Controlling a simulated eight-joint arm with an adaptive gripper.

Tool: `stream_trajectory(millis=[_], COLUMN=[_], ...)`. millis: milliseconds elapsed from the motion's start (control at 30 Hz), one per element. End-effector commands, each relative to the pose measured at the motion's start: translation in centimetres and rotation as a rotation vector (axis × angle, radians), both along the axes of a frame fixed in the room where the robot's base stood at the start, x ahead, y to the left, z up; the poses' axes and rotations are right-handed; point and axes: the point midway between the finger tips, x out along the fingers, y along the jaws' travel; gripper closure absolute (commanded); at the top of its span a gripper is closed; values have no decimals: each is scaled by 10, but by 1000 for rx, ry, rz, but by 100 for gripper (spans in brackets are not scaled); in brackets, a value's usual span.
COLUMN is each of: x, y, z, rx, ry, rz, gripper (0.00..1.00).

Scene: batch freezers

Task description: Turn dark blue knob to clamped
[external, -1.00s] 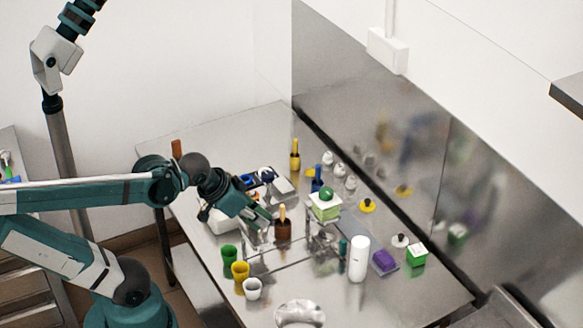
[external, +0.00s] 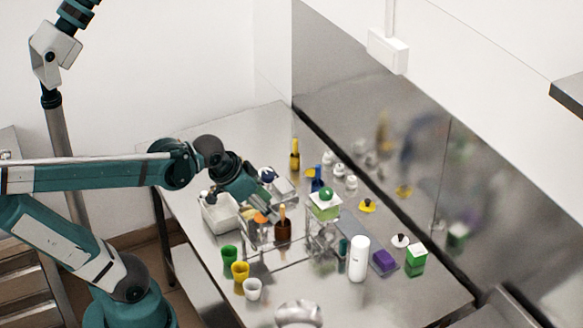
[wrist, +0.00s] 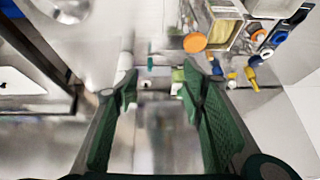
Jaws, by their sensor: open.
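A small dark blue knob (external: 268,174) shows on a metal unit towards the back left of the steel table, just behind my gripper. Its clamp position is too small to read. My gripper (external: 265,207) is open over the middle-left of the table, to the front of the knob and apart from it. In the wrist view my gripper (wrist: 157,87) has its green fingers spread, with nothing gripped between them. A dark blue round part (wrist: 279,37) lies off to the upper right there; I cannot tell if it is the same knob.
An orange round cap (external: 260,217) and a brown pot (external: 283,230) stand close to the gripper. A white bin (external: 218,214) is to its left. Green (external: 229,254), yellow (external: 239,270) and white (external: 252,288) cups line the front. The table's far left corner is clear.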

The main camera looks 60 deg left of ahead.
Motion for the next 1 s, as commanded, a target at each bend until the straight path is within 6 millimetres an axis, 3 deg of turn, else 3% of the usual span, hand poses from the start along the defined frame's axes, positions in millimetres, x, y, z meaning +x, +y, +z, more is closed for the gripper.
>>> stream_trajectory(millis=[500, 1000], x=[55, 102], y=[52, 112], z=[19, 16], rx=[56, 85], ry=[120, 238], rz=[-27, -64], gripper=[59, 59])
